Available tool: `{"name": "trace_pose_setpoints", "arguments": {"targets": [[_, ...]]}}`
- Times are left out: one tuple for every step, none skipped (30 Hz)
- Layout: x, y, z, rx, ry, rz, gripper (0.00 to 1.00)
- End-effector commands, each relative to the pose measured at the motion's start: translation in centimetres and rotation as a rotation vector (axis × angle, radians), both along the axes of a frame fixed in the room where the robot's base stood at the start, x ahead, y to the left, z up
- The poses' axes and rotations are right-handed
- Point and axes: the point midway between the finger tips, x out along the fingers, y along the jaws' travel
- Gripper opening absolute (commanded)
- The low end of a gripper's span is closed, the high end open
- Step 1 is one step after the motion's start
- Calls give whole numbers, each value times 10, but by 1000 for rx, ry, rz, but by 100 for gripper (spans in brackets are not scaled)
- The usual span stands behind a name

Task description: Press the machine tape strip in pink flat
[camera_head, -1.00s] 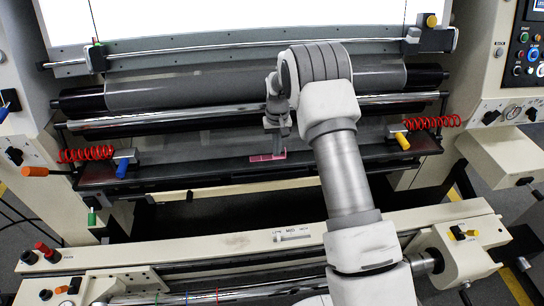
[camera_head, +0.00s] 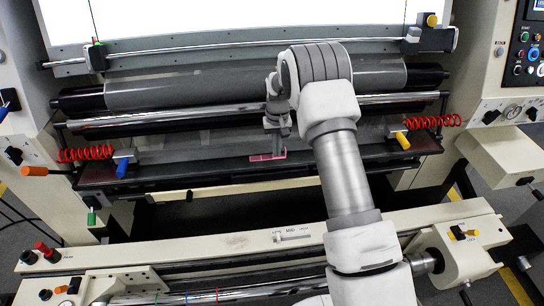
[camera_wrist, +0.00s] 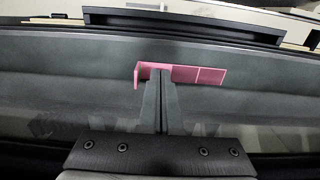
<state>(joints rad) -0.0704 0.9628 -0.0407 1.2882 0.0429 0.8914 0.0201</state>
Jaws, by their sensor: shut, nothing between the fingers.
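The pink tape strip (camera_head: 262,157) lies on the dark flat bar of the machine, near the middle of its length. In the wrist view the strip (camera_wrist: 197,74) runs left to right, and its left end shows a flap standing up from the surface. My gripper (camera_head: 277,150) points down at the strip from above. In the wrist view my gripper's fingers (camera_wrist: 160,76) are closed together with nothing between them, and their tips overlap the strip just right of the raised flap. The fingers hide part of the strip. I cannot tell whether the tips touch it.
A chrome bar (camera_head: 200,115) and a grey roller (camera_head: 180,88) run behind the strip. Red coiled hoses (camera_head: 85,154) and blue and yellow handled parts sit toward both ends of the bar. The dark bar beside the strip is clear.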

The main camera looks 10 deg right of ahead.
Motion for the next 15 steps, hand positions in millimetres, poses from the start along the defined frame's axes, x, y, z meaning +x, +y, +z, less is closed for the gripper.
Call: {"name": "trace_pose_setpoints", "arguments": {"targets": [[0,0,-3,0,0,0,0],[0,0,-4,0,0,0,0],[0,0,-5,0,0,0,0],[0,0,-5,0,0,0,0],[0,0,-4,0,0,0,0],[0,0,-4,0,0,0,0],[0,0,-4,0,0,0,0],[0,0,-4,0,0,0,0],[0,0,-4,0,0,0,0],[0,0,-4,0,0,0,0],[0,0,-4,0,0,0,0],[0,0,-4,0,0,0,0],[0,0,-4,0,0,0,0],[0,0,-3,0,0,0,0],[0,0,-2,0,0,0,0]]}}
